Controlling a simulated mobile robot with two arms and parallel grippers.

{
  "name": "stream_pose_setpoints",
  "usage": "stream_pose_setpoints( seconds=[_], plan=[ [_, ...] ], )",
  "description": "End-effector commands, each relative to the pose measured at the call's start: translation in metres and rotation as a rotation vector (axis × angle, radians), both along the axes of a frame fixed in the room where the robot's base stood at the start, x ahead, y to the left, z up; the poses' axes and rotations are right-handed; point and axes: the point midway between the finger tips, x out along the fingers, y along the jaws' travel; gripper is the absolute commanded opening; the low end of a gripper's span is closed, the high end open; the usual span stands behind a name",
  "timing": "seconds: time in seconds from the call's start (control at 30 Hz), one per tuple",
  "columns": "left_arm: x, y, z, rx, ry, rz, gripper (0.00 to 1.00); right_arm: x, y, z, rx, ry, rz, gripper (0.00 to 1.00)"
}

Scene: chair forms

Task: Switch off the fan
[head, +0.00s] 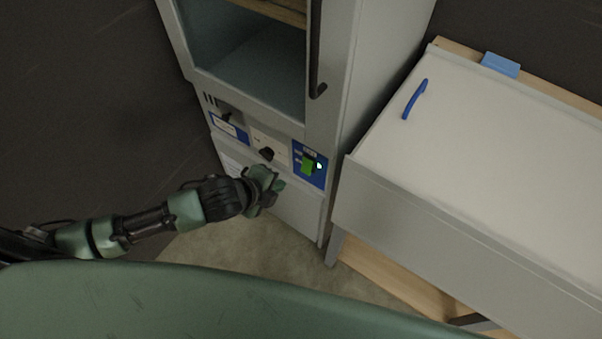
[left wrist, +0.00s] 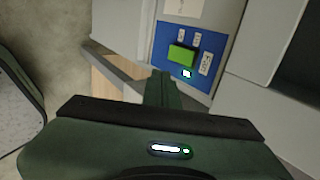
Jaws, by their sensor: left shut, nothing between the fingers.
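A green switch (head: 308,166) sits on a blue panel (head: 299,151) low on the front of a tall grey cabinet (head: 340,100). A small white light shows beside the switch. In the left wrist view the green switch (left wrist: 181,54) and the light (left wrist: 186,73) are just beyond my fingertips. My left gripper (head: 276,184) is shut and empty, in front of the cabinet, just left of and below the switch. In the left wrist view my left gripper (left wrist: 160,80) points toward the blue panel, apparently short of the switch. No fan itself can be made out. My right gripper is not in view.
Dark knobs, one of them a middle knob (head: 266,154), sit left of the switch. A glass door with a black handle (head: 318,60) is above. Floor is open at left.

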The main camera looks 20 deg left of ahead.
Motion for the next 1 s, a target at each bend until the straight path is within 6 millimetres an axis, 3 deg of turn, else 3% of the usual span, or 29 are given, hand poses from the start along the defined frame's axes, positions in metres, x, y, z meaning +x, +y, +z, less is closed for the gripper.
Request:
stream_pose_setpoints(
  seconds=[0.37, 0.8, 1.0],
  plan=[
    [0.009, -0.004, -0.011, -0.002, 0.000, 0.001, 0.00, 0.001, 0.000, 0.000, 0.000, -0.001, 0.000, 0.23],
    [0.064, -0.024, -0.076, -0.002, 0.000, 0.000, 0.00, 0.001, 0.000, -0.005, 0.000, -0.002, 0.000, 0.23],
    [0.090, -0.033, -0.080, -0.002, -0.003, -0.001, 0.00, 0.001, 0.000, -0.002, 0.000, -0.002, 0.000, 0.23]
  ],
)
